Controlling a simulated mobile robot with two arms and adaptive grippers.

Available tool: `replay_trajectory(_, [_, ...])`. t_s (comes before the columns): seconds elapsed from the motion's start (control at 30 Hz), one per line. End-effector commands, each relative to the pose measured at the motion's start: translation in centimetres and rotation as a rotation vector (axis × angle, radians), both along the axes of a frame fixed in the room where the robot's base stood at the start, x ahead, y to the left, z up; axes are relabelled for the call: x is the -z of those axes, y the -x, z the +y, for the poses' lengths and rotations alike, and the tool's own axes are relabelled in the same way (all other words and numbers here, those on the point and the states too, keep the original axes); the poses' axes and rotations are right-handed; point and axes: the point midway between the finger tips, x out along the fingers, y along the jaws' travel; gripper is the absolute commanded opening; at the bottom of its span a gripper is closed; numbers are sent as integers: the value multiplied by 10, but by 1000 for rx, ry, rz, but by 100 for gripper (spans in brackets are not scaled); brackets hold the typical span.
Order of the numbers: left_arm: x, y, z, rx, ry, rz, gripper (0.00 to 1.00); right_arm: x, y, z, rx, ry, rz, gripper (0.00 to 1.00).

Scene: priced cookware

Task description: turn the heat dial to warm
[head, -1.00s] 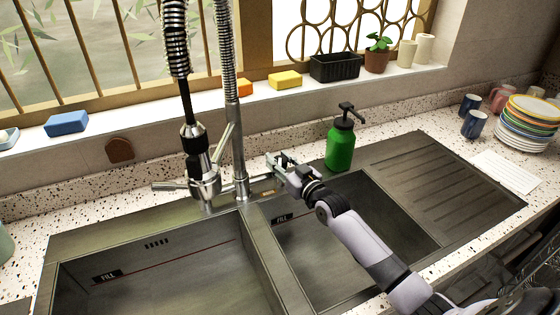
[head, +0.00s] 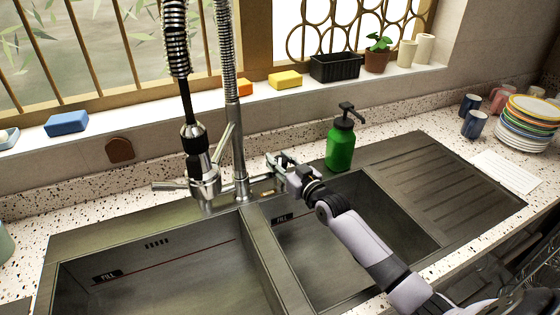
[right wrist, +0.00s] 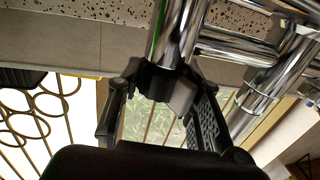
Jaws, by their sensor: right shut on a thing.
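The chrome faucet (head: 205,188) stands behind the double sink, with a lever at its left and a tall spring hose above. My right gripper (head: 277,161) is at the sink's back edge, just right of the faucet column. In the right wrist view its fingers (right wrist: 160,85) close around a dark collar with a grey tab (right wrist: 181,97) at the end of a chrome cylinder, which I take to be the heat dial. No markings are readable, so its setting cannot be told. My left gripper is not in view.
A green soap bottle (head: 340,142) stands close to the right of my right gripper. The sink divider (head: 275,255) lies below it. Sponges, a black planter (head: 336,67) and a potted plant line the sill. Stacked plates (head: 527,122) and mugs are at the far right.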

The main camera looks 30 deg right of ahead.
Motion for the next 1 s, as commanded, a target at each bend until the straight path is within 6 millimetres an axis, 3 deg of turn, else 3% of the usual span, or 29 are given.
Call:
replay_trajectory(0.03, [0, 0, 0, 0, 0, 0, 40, 0, 0, 0, 0, 1, 1, 5])
replay_trajectory(0.07, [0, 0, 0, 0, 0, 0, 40, 0, 0, 0, 0, 1, 1, 34])
replay_trajectory(0.33, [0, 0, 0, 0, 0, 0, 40, 0, 0, 0, 0, 1, 1, 52])
replay_trajectory(0.73, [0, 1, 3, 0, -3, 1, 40, 0, 4, -1, 0, 0, 0, 54])
replay_trajectory(1.0, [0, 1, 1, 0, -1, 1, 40, 2, 49, -6, 0, 1, 3, 54])
